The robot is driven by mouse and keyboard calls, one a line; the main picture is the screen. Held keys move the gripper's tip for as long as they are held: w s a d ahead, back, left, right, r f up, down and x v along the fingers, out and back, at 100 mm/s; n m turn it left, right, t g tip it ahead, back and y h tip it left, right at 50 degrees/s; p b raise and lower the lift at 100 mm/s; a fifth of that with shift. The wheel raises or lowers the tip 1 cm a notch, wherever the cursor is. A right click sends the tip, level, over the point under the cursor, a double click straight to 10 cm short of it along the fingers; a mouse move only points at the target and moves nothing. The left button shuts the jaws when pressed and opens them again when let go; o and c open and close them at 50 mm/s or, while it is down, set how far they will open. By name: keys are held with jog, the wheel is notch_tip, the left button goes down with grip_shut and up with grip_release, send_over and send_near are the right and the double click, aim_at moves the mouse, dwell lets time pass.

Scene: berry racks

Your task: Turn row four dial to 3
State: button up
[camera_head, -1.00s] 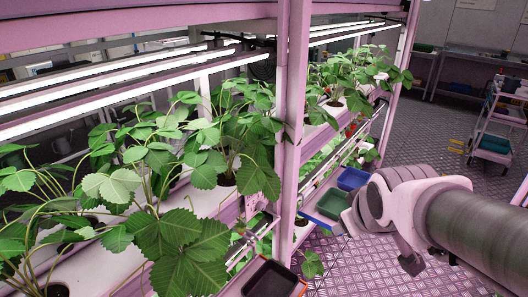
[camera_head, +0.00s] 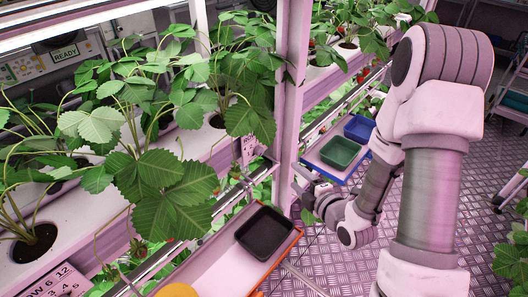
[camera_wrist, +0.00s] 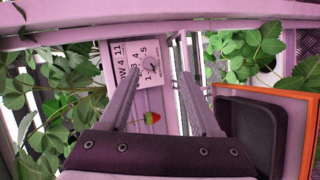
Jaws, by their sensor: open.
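The row four panel (camera_wrist: 143,62), white with "4 11" and numbers 1 to 5, is upright at the top centre of the wrist view. Its small dial (camera_wrist: 150,68) sits among the numbers; I cannot tell which one it points to. In the head view, a small white panel (camera_head: 248,150) by the post is partly behind leaves and too small to read. My gripper (camera_wrist: 160,80) is open and empty. Its fingers reach towards the panel, with the dial between their tips in the picture, apparently apart from it. In the head view my gripper (camera_head: 308,190) is beside the post, partly hidden.
A black tray (camera_head: 265,232) sits on the orange-edged shelf (camera_head: 222,272). Green (camera_head: 340,152) and blue (camera_head: 358,129) bins stand beyond the pink post (camera_head: 291,80). Leaves crowd both sides. Another panel (camera_head: 50,285) reads "6 12".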

jog(key=s+a+f+n+t+y, duration=0.1)
jog(key=s+f+n+t+y, duration=0.1)
jog(key=s, duration=0.1)
jog(key=b, duration=1.4)
send_near(261, 153)
jog(key=shift+t, duration=0.4)
jog(key=x, duration=0.8)
jog(key=shift+w+a+f, duration=0.1)
jog(key=shift+a+f, duration=0.1)
jog(key=shift+f, duration=0.15)
grip_shut()
